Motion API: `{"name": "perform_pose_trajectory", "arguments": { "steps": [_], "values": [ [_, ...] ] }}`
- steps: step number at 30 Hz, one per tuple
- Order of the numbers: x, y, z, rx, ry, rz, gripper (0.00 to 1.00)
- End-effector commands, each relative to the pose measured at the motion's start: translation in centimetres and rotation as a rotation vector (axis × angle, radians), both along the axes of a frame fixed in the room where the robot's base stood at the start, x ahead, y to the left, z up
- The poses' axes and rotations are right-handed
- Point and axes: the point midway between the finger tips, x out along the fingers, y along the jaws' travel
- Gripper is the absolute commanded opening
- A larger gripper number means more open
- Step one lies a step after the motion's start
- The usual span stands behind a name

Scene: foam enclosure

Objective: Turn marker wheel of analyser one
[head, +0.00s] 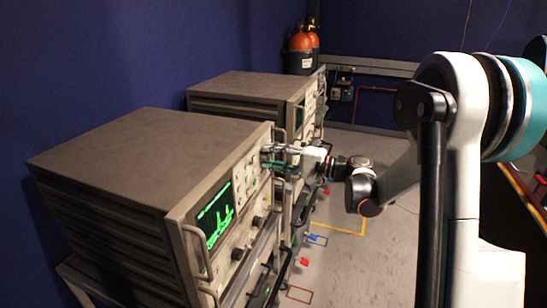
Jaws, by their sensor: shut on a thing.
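The near analyser (150,160) is a large grey-brown box with a green trace on its lit screen (215,215). Its front panel faces right and carries knobs, buttons and handles. My gripper (267,156) reaches the upper far end of this panel from the right, beside the far handle. Its fingers are shut on a small control there, which looks to be the marker wheel. The fingers cover the control, so its shape and turn angle are hidden. A dark knob (237,254) sits lower on the panel, apart from the gripper.
A second, similar analyser (250,90) stands behind the near one. Orange-topped cylinders (303,42) stand at the back by the blue wall. A panel handle (196,252) sticks out by the screen. The grey floor (375,255) to the right is mostly clear.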

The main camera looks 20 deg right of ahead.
Motion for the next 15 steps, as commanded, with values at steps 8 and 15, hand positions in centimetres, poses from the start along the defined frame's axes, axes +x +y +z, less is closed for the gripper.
{"name": "perform_pose_trajectory", "arguments": {
  "steps": [8,15],
  "values": [
    [0.01,-0.03,-0.08,0.048,0.069,-0.001,0.09],
    [0.01,-0.03,-0.08,0.059,0.083,-0.001,0.09]
  ]
}}
